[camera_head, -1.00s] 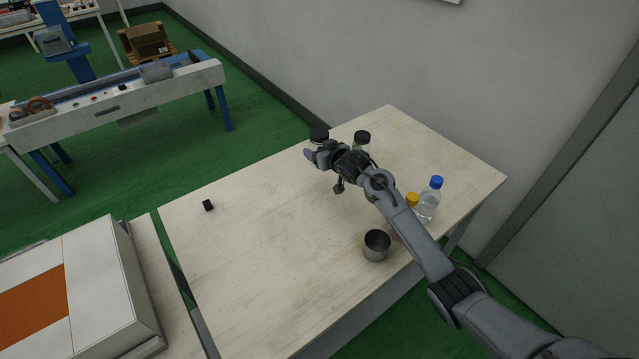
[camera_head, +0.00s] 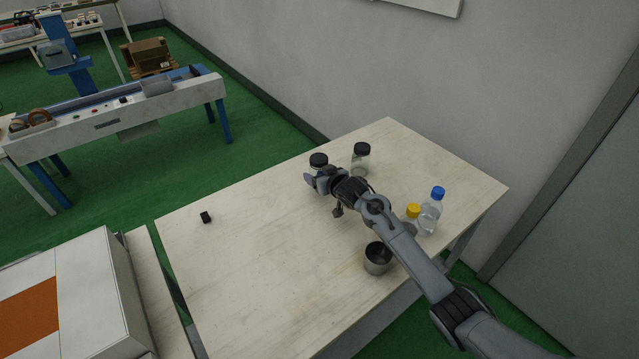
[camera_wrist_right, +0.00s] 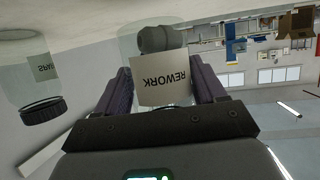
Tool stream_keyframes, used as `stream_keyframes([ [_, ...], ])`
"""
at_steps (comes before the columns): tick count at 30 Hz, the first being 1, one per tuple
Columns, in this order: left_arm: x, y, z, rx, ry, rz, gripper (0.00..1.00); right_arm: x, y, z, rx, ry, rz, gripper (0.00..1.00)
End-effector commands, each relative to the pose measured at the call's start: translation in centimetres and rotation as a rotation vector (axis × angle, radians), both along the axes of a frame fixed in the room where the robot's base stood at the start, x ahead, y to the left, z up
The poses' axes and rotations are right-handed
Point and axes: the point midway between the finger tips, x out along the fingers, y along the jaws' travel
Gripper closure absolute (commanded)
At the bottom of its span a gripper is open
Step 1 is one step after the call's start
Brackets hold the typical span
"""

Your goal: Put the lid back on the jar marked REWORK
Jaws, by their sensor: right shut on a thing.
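The REWORK jar (camera_wrist_right: 162,84) is clear, and its label reads upside down in the right wrist view. It is between the two fingers of my right gripper (camera_wrist_right: 160,85), which is shut on it. A dark grey rounded thing (camera_wrist_right: 160,38) shows at the jar's far end in that view. In the head view my right gripper (camera_head: 314,178) is at the near side of this jar at the table's back edge. A black lid (camera_head: 318,159) shows on top of the jar; whether it is fully seated I cannot tell. My left gripper is not in view.
A second jar (camera_head: 361,160) with a black lid stands to the right, its label partly readable as SPAR. A small black block (camera_head: 206,217) lies left; the table's (camera_head: 250,270) left half is clear.

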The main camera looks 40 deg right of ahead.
Motion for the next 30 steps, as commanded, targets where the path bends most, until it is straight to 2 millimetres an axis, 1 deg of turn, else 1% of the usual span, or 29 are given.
stream_keyframes([
  [1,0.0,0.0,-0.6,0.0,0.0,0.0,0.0,0.0,0.0,-1.1,0.0,0.0,0.001,1.0],
  [3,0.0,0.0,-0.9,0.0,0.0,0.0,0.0,0.0,0.0,-2.1,0.0,0.0,0.0,1.0],
  [6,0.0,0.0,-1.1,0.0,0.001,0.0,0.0,0.0,0.0,-2.8,0.001,-0.002,0.0,1.0],
  [15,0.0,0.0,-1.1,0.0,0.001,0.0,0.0,0.0,0.0,-2.8,0.0,-0.003,0.0,1.0],
  [20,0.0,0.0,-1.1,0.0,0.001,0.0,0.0,0.0,0.0,-3.2,0.001,-0.002,0.0,1.0],
  [21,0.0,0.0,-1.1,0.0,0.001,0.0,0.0,0.0,0.0,-3.2,0.001,0.0,0.0,0.24],
  [25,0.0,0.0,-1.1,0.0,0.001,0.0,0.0,0.0,0.0,-3.2,0.0,0.0,0.0,0.05],
  [30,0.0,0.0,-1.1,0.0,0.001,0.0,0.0,0.0,0.0,-3.2,0.0,0.0,0.0,0.05],
])
